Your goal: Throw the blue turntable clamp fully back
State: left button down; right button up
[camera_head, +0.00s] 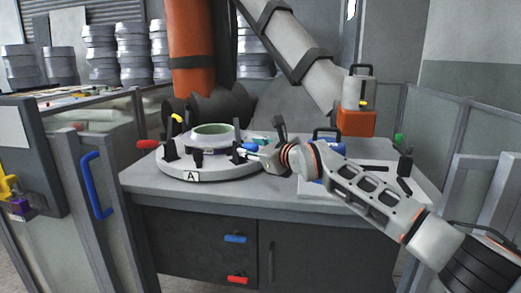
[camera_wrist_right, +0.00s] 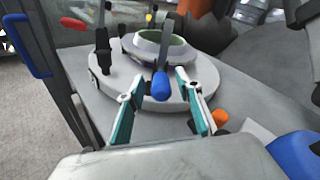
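The blue turntable clamp (camera_head: 249,147) is on the right side of the round grey turntable (camera_head: 190,168), which carries an "A" label. In the wrist view its blue handle (camera_wrist_right: 161,87) points towards me at the end of a dark lever (camera_wrist_right: 167,35). My right gripper (camera_head: 258,153) has come in from the right beside the handle. In the wrist view the right gripper (camera_wrist_right: 160,77) is open, its teal-padded fingers on either side of the blue handle, with a gap on both sides. My left gripper is not in view.
A pale green-rimmed mould (camera_head: 213,130) sits on the turntable. A red-handled clamp (camera_head: 147,144) and a yellow-handled clamp (camera_head: 177,119) stand around it. An orange-and-white tool (camera_head: 356,120) stands behind my right arm. The grey bench top (camera_head: 225,199) is clear in front.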

jog(key=v, duration=1.1)
jog(key=shift+s+d, duration=0.2)
jog(key=shift+s, duration=0.15)
jog(key=shift+r, duration=0.1)
